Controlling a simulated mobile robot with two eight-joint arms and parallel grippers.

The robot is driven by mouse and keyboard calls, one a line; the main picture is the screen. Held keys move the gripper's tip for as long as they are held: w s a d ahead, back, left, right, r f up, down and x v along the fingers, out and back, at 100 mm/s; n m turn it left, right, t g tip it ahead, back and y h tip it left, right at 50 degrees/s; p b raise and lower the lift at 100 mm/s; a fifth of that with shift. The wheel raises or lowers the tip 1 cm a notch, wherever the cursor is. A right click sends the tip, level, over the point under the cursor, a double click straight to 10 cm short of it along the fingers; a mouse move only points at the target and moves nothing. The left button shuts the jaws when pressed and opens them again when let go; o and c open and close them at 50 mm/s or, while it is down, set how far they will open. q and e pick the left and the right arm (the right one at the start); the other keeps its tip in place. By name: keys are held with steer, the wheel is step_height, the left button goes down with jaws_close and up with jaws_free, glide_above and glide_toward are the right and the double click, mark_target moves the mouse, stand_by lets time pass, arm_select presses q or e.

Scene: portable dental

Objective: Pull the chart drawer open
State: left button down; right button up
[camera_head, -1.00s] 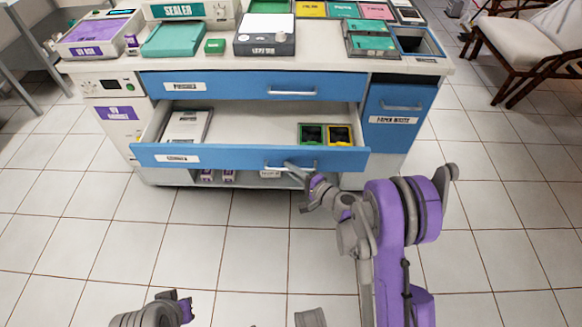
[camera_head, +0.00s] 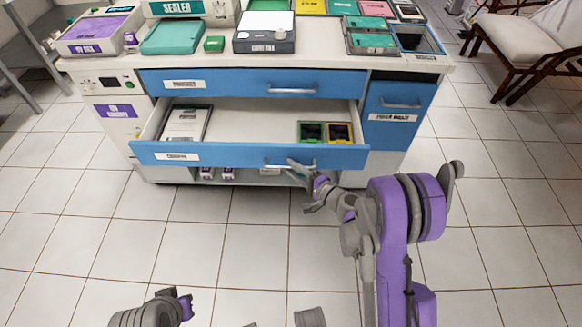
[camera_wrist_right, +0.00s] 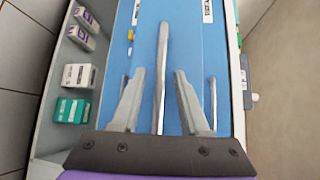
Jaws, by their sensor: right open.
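The lower blue-fronted drawer (camera_head: 230,156) stands pulled out from the cabinet in the head view. Inside it lie a white-labelled folder (camera_head: 185,124) at the left and two small boxes, one green (camera_head: 311,132) and one yellow (camera_head: 340,133), at the right. My right gripper (camera_head: 298,167) is at the drawer's bar handle (camera_head: 276,165). In the right wrist view its two fingers (camera_wrist_right: 158,75) are apart, one on each side of the handle bar (camera_wrist_right: 162,60), with gaps showing. Part of my left arm shows at the bottom left of the head view; its fingers do not show.
The upper blue drawer (camera_head: 230,84) is shut. A blue door (camera_head: 398,100) is at the right. The cabinet top (camera_head: 325,62) holds several boxes and trays. Small packages stand on the shelf below the open drawer. The tiled floor in front is clear. A chair (camera_head: 520,45) stands far right.

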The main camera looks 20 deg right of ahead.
steer(key=v, duration=0.9)
steer(key=shift+s, duration=0.2)
steer(key=shift+r, duration=0.1)
